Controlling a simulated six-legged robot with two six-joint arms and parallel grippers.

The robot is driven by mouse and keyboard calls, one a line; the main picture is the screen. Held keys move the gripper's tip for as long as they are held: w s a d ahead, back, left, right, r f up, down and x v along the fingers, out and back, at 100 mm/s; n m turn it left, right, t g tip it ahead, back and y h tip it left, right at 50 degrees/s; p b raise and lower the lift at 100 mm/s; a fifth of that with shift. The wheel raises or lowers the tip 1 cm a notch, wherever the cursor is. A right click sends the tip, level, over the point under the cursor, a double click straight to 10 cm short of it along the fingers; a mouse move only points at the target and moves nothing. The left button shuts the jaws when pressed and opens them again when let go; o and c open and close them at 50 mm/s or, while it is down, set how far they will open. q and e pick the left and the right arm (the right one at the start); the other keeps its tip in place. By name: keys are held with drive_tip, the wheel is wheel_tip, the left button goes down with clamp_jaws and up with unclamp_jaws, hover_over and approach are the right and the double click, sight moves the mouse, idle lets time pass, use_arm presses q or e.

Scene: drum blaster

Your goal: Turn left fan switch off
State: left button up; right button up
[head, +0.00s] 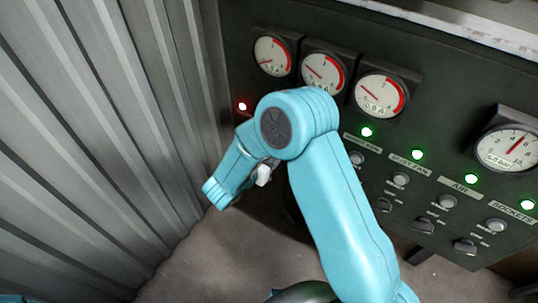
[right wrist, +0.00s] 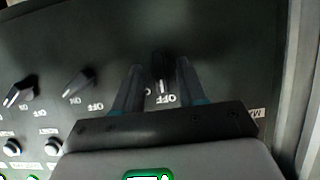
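My right arm bends across the panel in the head view, and its gripper (head: 262,175) is mostly hidden behind the wrist. In the right wrist view the right gripper (right wrist: 157,85) is open, with one finger on each side of a dark rotary switch (right wrist: 160,65). Gaps show between fingers and switch. A pale mark on the switch points down in the picture, near upside-down OFF letters. The switch's name label is hidden by the gripper, and the arm hides the switch in the head view. The partly covered left fan label (head: 362,142) has a lit green lamp (head: 367,132). My left gripper is out of view.
Round gauges (head: 323,72) line the top. A red lamp (head: 242,106) glows at left. A corrugated wall (head: 90,130) stands close on the left.

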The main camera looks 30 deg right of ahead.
drive_tip(key=v, duration=1.6)
drive_tip(key=shift+a, duration=0.2)
drive_tip(key=shift+s, duration=0.1)
